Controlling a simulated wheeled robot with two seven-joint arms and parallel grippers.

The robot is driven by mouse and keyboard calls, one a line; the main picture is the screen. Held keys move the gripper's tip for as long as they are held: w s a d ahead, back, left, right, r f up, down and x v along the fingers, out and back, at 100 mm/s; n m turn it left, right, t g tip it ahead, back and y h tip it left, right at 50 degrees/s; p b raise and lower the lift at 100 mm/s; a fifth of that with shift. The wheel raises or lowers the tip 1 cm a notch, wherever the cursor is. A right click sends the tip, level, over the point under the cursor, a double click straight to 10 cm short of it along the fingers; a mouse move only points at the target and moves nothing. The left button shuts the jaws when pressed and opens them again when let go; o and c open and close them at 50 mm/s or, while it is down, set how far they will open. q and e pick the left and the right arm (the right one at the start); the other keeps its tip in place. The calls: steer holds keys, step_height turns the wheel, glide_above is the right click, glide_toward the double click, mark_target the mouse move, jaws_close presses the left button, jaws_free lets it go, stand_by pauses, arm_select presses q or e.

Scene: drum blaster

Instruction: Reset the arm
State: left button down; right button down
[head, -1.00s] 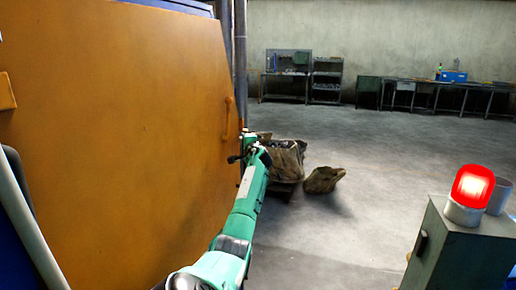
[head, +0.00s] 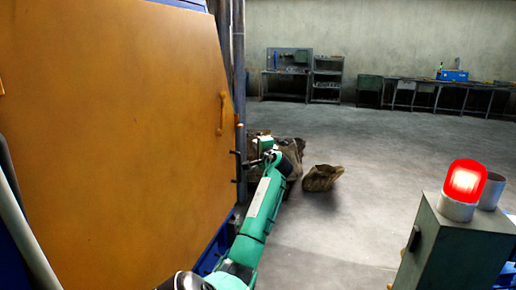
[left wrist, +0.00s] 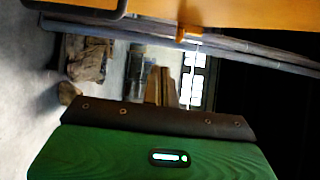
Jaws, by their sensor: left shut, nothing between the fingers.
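My left arm, green and white, reaches forward along the right side of a large orange door panel (head: 110,130). Its gripper (head: 247,163) is small and dark in the head view, by the door's right edge below the orange handle (head: 221,113). The gripper is shut with nothing in it; whether it touches the edge I cannot tell. In the left wrist view the orange panel (left wrist: 240,12) crosses the top, and my green wrist housing fills the bottom; the fingertips are not clear there. My right gripper is not in view.
Brown sacks (head: 292,160) stand just behind my left gripper, and another sack (head: 322,178) lies to their right. A grey-green post with a lit red beacon (head: 465,181) stands at the right front. Workbenches (head: 440,92) line the back wall. The middle floor is open.

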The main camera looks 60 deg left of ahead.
arm_select(q)
steer(key=shift+d, duration=0.35)
